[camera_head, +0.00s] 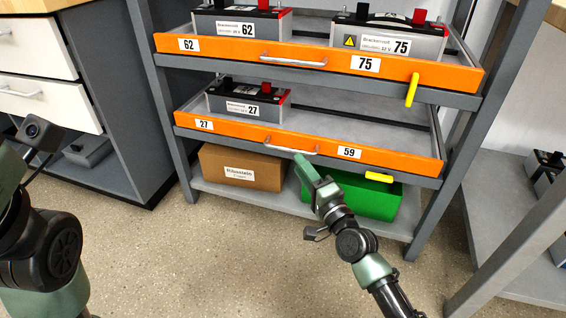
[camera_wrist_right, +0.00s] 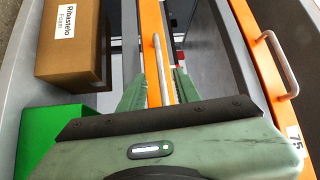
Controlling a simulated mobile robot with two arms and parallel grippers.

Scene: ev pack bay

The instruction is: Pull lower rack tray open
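The lower rack tray (camera_head: 240,135) has an orange front with labels 27 and 59. It sits in the rack, its front about level with the posts. Its pale bar handle (camera_head: 290,149) also shows in the right wrist view (camera_wrist_right: 160,65). A yellow latch (camera_head: 379,177) at its right lies horizontal. A battery marked 27 (camera_head: 245,103) stands in its left part; the right part is empty. My right gripper (camera_head: 302,162) is at the handle, its fingers apart on either side of it in the wrist view (camera_wrist_right: 160,92). Contact cannot be told. My left gripper's fingers are out of view.
The upper tray (camera_head: 325,58) holds batteries 62 (camera_head: 236,26) and 75 (camera_head: 390,42); its yellow latch (camera_head: 412,90) hangs upright. A cardboard box (camera_head: 240,168) and a green box (camera_head: 355,197) stand on the bottom shelf. Floor in front is clear. A drawer cabinet stands left, another shelf right.

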